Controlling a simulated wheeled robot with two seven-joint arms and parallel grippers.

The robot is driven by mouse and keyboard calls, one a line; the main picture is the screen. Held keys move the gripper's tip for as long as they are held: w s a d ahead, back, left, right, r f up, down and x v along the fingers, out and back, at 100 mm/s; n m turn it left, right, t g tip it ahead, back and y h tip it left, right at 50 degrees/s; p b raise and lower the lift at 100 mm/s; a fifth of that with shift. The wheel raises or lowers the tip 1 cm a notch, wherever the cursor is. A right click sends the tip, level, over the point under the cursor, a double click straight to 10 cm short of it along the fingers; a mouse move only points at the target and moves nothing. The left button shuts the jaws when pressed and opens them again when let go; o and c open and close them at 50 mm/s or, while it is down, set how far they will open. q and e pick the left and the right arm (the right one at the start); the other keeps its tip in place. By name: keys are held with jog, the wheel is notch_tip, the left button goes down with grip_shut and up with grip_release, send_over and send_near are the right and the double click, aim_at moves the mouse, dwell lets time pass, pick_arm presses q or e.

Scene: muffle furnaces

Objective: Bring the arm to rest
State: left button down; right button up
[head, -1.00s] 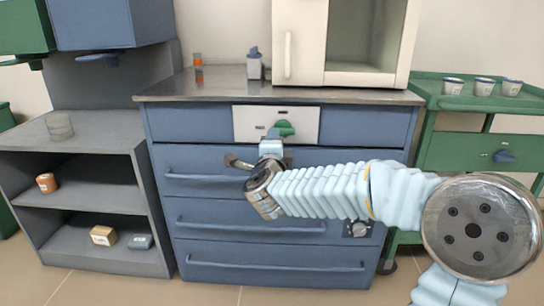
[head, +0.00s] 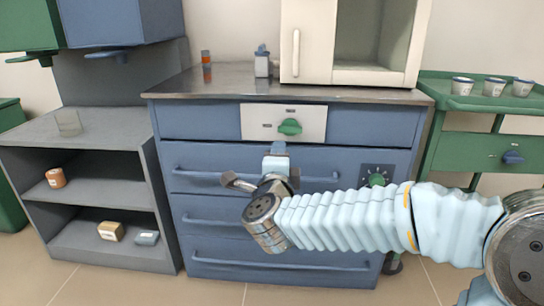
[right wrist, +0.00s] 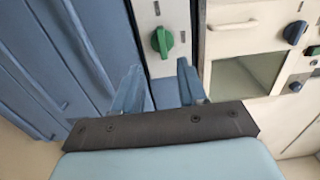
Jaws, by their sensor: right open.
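My right gripper (head: 278,152) is in front of the blue drawer cabinet, just below the white panel (head: 258,121) with a green knob (head: 289,127). In the right wrist view its two blue fingers (right wrist: 156,88) stand apart with nothing between them. The green knob (right wrist: 162,41) lies beyond the fingertips, apart from them. My right arm reaches in from the right across the front of the drawers. My left gripper is not in view.
The drawer cabinet (head: 215,152) has protruding handles and a dial (head: 377,180) near my right arm. A white furnace (head: 295,85) stands on its top. A grey shelf (head: 120,152) is at left, and a green cart (head: 470,104) with several cups at right.

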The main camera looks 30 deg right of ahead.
jog(key=w+a+f+n+g+y+p, duration=0.1)
jog(key=a+f+n+g+y+p, duration=0.15)
jog(key=f+n, duration=0.45)
jog(key=w+a+f+n+g+y+p, duration=0.15)
jog(key=a+f+y, duration=0.25)
jog(key=f, duration=0.6)
jog(key=a+f+n+g+y+p, duration=0.1)
jog(key=a+f+n+y+p, duration=0.25)
jog(key=f+n, duration=0.4)
jog(key=s+a+f+n+g+y+p, duration=0.1)
jog(key=s+a+f+n+g+y, duration=0.1)
jog(key=s+f, duration=0.7)
jog(key=s+a+f+n+g+y+p, duration=0.1)
jog(key=s+a+f+n+g+p, duration=0.1)
jog(key=s+a+f+n+g, duration=0.2)
jog(key=s+a+f+g, duration=0.1)
jog(key=s+f+g, duration=0.2)
jog(key=s+f, duration=0.3)
jog(key=shift+s+y, duration=0.4)
jog(key=shift+s, duration=1)
